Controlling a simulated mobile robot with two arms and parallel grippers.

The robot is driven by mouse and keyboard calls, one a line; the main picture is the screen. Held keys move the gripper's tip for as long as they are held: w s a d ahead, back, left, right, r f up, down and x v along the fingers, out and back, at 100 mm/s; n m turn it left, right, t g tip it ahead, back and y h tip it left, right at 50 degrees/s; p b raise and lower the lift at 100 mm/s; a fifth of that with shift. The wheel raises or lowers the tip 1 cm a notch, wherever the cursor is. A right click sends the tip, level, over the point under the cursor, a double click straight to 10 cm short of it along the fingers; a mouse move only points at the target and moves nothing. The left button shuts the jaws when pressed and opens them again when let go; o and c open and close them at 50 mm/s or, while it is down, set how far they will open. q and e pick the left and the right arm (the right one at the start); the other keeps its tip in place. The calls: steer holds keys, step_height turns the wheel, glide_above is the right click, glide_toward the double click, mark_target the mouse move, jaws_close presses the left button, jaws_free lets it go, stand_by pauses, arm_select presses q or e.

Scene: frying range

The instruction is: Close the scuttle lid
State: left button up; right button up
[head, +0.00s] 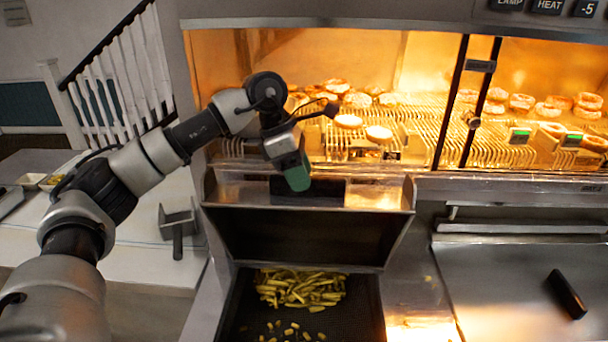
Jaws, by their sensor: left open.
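The scuttle (370,315) is at the bottom centre of the head view, a dark perforated pan with pale yellow chips (300,288) in it. A steel lid (378,196) stands raised behind the chips, its dark face towards me, so the scuttle is open. My left gripper (297,180) hangs with its green tip in front of the lid's upper part, left of centre. It is open with nothing seen in it. I cannot tell whether it touches the lid. My right gripper is out of view.
Behind stands a lit heated cabinet (420,110) with wire racks and round food pieces. A steel scoop (178,222) lies on the left counter. At right, a steel worktop (500,290) carries a black handle-like piece (567,294). Small food tubs (32,181) sit far left.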

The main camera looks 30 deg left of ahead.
arm_select(q)
steer(key=shift+x, duration=0.9)
steer(key=shift+f, duration=0.15)
jaws_close()
